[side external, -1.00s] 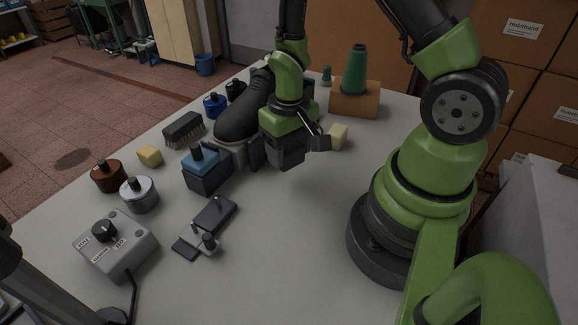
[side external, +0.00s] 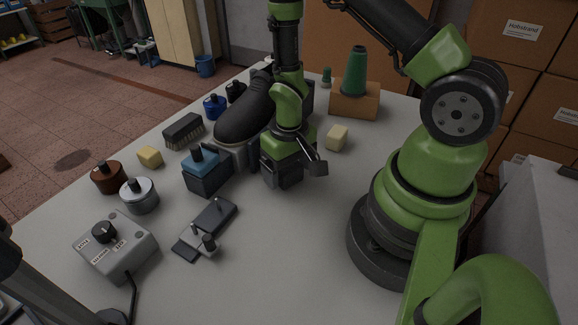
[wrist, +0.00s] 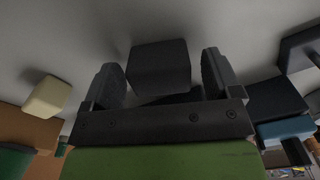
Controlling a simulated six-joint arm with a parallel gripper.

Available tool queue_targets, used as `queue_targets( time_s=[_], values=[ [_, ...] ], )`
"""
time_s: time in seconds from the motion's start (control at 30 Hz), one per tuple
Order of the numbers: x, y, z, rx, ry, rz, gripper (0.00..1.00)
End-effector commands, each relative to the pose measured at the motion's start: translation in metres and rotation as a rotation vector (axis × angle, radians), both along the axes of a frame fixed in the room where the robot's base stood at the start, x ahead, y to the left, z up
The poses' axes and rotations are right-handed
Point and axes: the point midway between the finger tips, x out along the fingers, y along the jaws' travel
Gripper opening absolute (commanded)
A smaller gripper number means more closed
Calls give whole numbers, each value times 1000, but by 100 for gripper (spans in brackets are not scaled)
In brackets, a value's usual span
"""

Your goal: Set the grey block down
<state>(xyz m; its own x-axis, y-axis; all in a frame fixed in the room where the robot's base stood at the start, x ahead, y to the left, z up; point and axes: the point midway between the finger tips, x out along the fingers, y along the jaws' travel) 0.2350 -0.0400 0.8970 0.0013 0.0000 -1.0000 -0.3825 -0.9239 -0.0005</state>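The grey block (wrist: 158,65) is dark and box-shaped. In the wrist view it lies between the two fingers of my gripper (wrist: 165,72). A light strip of table shows between the block and the right finger; the left finger is very close to its other side. The fingers stand apart, wider than the block. In the side view my gripper (side external: 285,168) points down low over the table, right of the black shoe last. A dark mass shows under its green body there, and I cannot tell block from palm. The block's contact with the table is hidden.
The black shoe last (side external: 243,118) and a blue-topped dark box (side external: 207,173) stand close left of my gripper. A cream block (side external: 336,138) is to its right. A green cone on a brown block (side external: 354,103) stands behind. The table (side external: 290,250) is clear in front.

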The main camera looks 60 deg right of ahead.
Motion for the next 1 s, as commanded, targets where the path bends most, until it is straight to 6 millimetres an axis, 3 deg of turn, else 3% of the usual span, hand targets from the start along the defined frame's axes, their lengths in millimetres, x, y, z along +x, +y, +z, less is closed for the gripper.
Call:
queue_targets(
  time_s=[0.37, 0.8, 1.0],
  values=[
    [1, 0, 10, 0, -3, 1, 84],
    [1, 0, 87, -1, -7, 0, 84],
    [1, 0, 113, -1, -5, 1, 84]
  ],
)
